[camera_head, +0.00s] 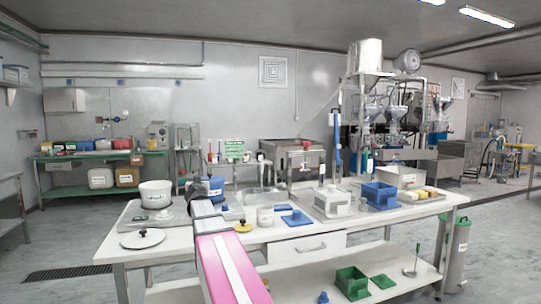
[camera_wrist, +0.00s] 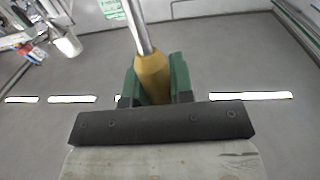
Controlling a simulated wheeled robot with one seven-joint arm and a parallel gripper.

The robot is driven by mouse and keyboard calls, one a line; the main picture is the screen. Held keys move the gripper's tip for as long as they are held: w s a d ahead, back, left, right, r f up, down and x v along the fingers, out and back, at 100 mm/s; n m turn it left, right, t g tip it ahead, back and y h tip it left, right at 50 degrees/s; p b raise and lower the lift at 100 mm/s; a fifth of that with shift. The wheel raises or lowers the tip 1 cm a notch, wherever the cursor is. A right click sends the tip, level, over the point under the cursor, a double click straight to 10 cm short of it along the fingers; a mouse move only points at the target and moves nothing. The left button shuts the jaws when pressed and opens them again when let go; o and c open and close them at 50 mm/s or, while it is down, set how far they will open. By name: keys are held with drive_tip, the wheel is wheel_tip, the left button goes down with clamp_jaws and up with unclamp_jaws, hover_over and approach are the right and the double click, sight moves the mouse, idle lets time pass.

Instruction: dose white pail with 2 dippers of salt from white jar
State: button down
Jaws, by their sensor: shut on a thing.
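My gripper (camera_wrist: 155,82) is shut on the tan handle of a dipper (camera_wrist: 152,70), between green finger pads. Its metal shaft runs up out of the wrist view, so the bowl is hidden there. In the head view my gripper (camera_head: 197,190) is above the left part of the table, right of the white pail; the dipper cannot be made out there. The white pail (camera_head: 155,195) stands upright with a dark-lettered label; its contents cannot be seen. A small white jar (camera_head: 265,217) stands right of my arm; its label is too small to read.
A white lid with a black knob (camera_head: 142,239) lies at the table's front left. A blue container (camera_head: 215,184) is partly hidden behind my gripper. A yellow-based item (camera_head: 243,227), a blue plate (camera_head: 297,218), a grey device (camera_head: 331,203) and a blue box (camera_head: 379,194) stand to the right.

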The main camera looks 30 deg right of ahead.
drive_tip(key=s+d+r+m+g+h, duration=0.3)
drive_tip(key=d+r+m+g+h, duration=0.1)
drive_tip(key=d, duration=0.6)
drive_tip(key=s+d+r+m+g+h, duration=0.3)
drive_tip(key=d+r+m+g+h, duration=0.15)
drive_tip(key=d, duration=0.65)
drive_tip(key=s+d+r+m+g+h, duration=0.3)
drive_tip(key=d+r+g, duration=0.15)
drive_tip(key=d, duration=0.55)
wheel_tip(320, 180, down, 14)
drive_tip(key=shift+w+f, duration=0.15)
drive_tip(key=shift+f, duration=0.1)
drive_tip(key=shift+d, duration=0.1)
wheel_tip(320, 180, up, 12)
drive_tip(key=shift+f, duration=0.2)
idle(0.9)
idle(0.4)
